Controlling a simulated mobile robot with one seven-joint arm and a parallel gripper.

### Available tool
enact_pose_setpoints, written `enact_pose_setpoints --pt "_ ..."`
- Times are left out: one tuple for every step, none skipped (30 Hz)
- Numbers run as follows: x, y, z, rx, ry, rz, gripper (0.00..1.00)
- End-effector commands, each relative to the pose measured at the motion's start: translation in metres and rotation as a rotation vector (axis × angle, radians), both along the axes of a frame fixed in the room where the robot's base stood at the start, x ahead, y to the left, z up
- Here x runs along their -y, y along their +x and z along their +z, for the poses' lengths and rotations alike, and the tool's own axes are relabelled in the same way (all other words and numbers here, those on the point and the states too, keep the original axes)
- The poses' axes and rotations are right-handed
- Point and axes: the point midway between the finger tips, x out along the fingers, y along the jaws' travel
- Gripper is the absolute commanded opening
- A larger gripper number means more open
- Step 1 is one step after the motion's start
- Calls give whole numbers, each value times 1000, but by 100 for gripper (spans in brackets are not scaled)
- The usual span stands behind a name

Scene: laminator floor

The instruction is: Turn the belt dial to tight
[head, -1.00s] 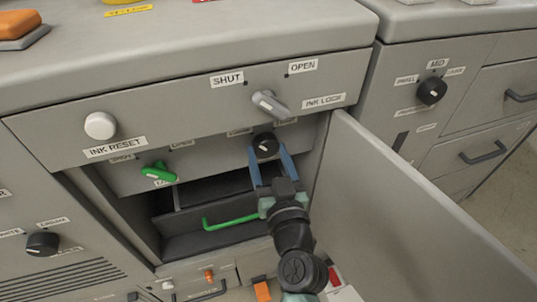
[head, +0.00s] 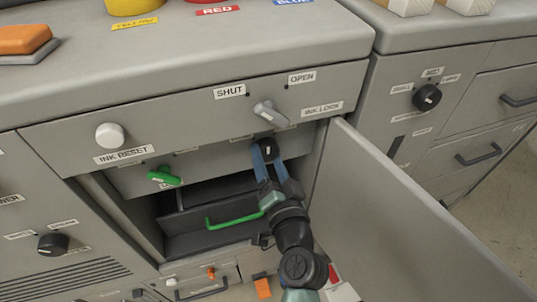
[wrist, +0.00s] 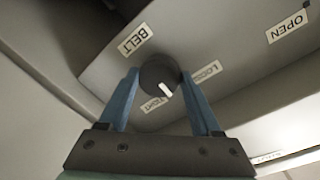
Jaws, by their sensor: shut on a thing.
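The black belt dial (head: 266,151) sits on the recessed panel inside the open cabinet bay. It also shows in the wrist view (wrist: 157,74), near the BELT label (wrist: 137,39). My gripper (head: 265,160) is shut on the dial, one blue finger on each side. In the wrist view the dial's white mark points down and slightly right, between the TIGHT label (wrist: 156,105) and the LOOSE label (wrist: 206,72), closer to TIGHT. In the head view my fingers partly hide the dial and the labels around it.
An open door (head: 400,220) stands close right of my arm. A green lever (head: 164,176) is left on the same panel. The ink lock handle (head: 270,114) is just above my gripper. A green handle (head: 234,221) lies below, in the bay.

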Motion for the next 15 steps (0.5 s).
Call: enact_pose_setpoints --pt "0 0 2 -16 43 -1 9" --pt "0 0 2 -25 69 0 9" --pt "1 0 2 -36 104 -1 9" --pt "1 0 2 -45 132 0 9" --pt "1 0 2 -55 160 -1 9" --pt "1 0 2 -67 196 -1 9" --pt "0 0 2 -75 223 0 9" --pt "0 0 3 -84 250 0 9" --pt "0 0 3 -94 284 0 9" --pt "0 0 3 -103 311 -1 9" --pt "0 0 3 -112 335 -1 9" --pt "0 0 3 -122 369 0 9" --pt "0 0 3 -130 394 -1 9" --pt "1 0 3 -138 416 -1 9" --pt "1 0 3 -147 445 -1 9"
